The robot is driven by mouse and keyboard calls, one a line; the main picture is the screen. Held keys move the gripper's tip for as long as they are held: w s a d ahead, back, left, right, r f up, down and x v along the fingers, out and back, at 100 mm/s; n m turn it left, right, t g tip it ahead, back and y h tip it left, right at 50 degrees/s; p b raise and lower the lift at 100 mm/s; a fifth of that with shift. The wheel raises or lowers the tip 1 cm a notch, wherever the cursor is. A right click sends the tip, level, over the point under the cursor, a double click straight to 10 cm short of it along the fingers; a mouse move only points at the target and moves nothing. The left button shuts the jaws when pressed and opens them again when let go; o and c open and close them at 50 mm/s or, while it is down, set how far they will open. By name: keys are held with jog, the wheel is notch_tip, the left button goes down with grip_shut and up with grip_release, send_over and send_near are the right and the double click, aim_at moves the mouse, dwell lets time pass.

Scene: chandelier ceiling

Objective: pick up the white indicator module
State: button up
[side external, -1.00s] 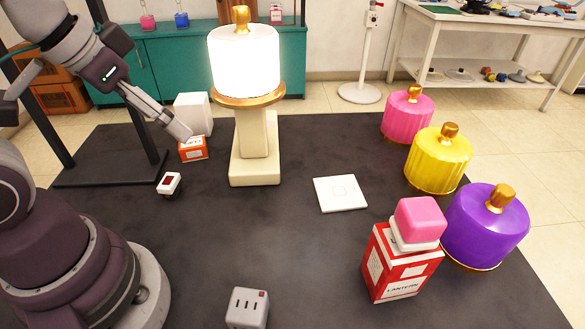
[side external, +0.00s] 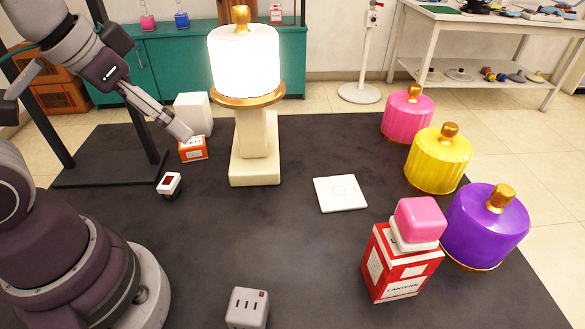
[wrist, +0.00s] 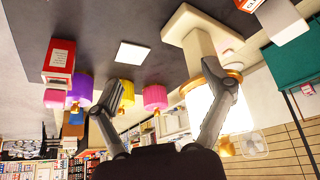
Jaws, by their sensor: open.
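The white indicator module (side external: 169,184) is a small white block with a dark red display, on the dark table at the left in the side view.
An orange-and-white box (side external: 193,149) and a white cube (side external: 193,113) stand by my fingertips. A lit lamp (side external: 255,150) stands right of them. A white flat panel (side external: 340,194), a red lantern box (side external: 398,265) and coloured lanterns (side external: 438,160) are further right. A slotted white block (side external: 247,308) sits in front.

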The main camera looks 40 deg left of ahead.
jog(key=n+g, duration=0.6)
jog(key=n, duration=1.9)
send_over(168, 180)
notch_tip(168, 180, down, 9)
notch_tip(168, 180, down, 11)
jog(key=c, duration=1.1)
